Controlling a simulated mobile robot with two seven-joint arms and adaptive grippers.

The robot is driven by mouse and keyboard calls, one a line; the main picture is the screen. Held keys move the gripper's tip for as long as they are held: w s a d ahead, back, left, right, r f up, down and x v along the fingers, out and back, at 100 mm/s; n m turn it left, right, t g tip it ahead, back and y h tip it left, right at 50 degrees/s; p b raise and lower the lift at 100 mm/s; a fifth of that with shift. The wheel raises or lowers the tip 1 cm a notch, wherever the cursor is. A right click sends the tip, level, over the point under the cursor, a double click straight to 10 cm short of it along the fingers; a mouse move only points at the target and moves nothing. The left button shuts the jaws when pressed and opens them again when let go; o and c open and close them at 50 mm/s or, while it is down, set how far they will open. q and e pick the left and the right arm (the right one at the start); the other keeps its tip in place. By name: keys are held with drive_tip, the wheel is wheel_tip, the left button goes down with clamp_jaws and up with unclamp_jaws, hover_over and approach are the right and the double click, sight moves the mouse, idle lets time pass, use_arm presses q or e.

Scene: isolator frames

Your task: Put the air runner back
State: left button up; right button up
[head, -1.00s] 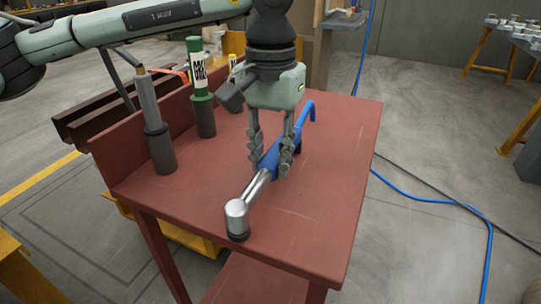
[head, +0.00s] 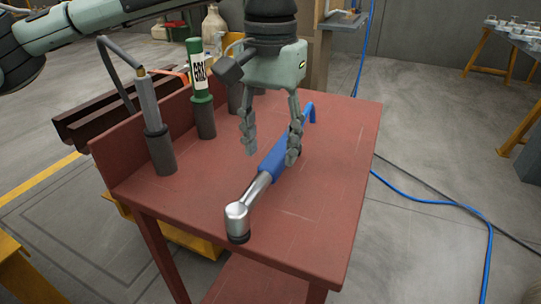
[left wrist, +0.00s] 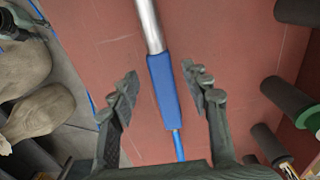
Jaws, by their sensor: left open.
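The air runner (head: 240,211), a silver angled tool with a blue grip and a blue hose, lies on the red table (head: 330,190). Its head points to the near edge. My left gripper (head: 271,158) is open above the blue grip, with its fingers spread wide. In the left wrist view, the blue grip (left wrist: 163,88) lies between the open fingers (left wrist: 163,90), apart from both. My right gripper is in neither view.
A grey tool in a dark holder (head: 161,152), a green-and-white tube in a holder (head: 204,118) and another dark holder line the table's left side. A raised red edge runs behind them. The table's right side is clear.

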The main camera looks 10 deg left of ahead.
sight(271, 162)
use_arm(q)
wheel_tip(271, 162, up, 9)
drive_tip(key=shift+f, duration=0.15)
idle(1.3)
